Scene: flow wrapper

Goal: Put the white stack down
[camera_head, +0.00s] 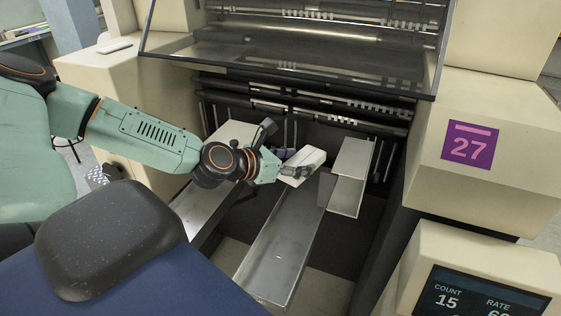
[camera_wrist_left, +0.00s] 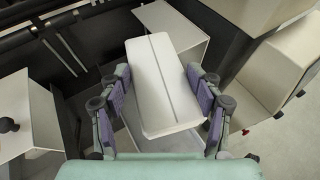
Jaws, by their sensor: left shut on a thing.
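The white stack (camera_head: 303,166) is a pale block with a thin line along its top. In the left wrist view the white stack (camera_wrist_left: 163,82) fills the middle, between purple finger pads on both sides. My left gripper (camera_head: 289,168) is shut on it over the far end of a long grey metal tray (camera_head: 277,252). The stack looks slightly tilted. I cannot tell whether its underside touches the tray. My right gripper is in neither view.
A second metal channel (camera_head: 186,211) lies to the left, partly behind my arm. A raised metal box (camera_head: 352,160) stands close on the right of the stack. Dark rollers (camera_head: 300,110) run behind, under a glass cover (camera_head: 290,66). A screen (camera_head: 487,297) is at lower right.

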